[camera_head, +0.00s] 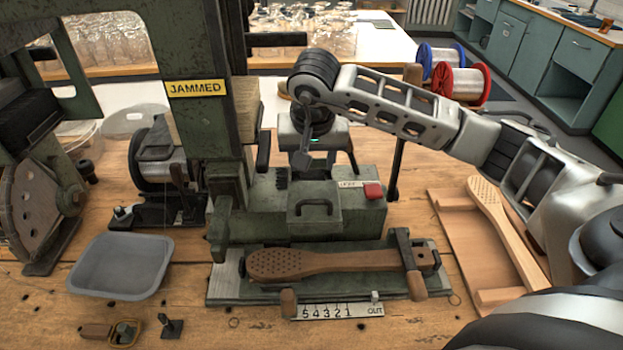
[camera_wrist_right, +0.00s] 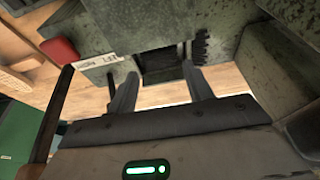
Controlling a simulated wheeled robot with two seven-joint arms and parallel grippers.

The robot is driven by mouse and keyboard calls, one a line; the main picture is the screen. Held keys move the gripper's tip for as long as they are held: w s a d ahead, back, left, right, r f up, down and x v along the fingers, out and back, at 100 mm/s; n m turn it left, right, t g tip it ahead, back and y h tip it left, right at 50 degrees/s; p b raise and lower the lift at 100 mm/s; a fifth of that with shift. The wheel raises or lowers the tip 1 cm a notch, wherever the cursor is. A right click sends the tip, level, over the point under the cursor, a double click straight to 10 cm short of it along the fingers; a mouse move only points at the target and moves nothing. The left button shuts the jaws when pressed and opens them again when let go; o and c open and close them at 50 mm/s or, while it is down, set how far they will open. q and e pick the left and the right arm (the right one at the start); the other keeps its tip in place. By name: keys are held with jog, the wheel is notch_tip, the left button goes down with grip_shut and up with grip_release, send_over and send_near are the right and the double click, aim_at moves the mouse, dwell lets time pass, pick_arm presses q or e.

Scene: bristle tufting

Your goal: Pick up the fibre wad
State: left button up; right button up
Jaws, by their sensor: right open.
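I cannot make out the fibre wad for certain in either view. A small dark bristly strip (camera_head: 281,178) stands on the green machine (camera_head: 325,215); the right wrist view shows a dark toothed edge (camera_wrist_right: 201,46) beside a dark slot (camera_wrist_right: 160,66). I cannot tell whether either is the wad. My right gripper (camera_head: 328,168) is above the machine's back part, pointing down, behind the handled cover. In the right wrist view its two fingers (camera_wrist_right: 160,86) are apart, with nothing seen between them. My left gripper is not in view.
A machine column bears a yellow JAMMED sign (camera_head: 194,88) just left of my right gripper. A red button (camera_head: 373,191) is on the machine. A wooden brush (camera_head: 335,262) lies clamped in front. An empty grey tray (camera_head: 120,291) is at left; another brush (camera_head: 505,230) is at right.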

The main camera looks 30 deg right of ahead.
aim_at(311, 175)
jog(key=x, duration=0.4)
jog(key=shift+s+a+f+p, duration=0.1)
jog(key=shift+f+p, duration=0.2)
jog(key=c, duration=0.6)
jog(key=shift+r, duration=0.1)
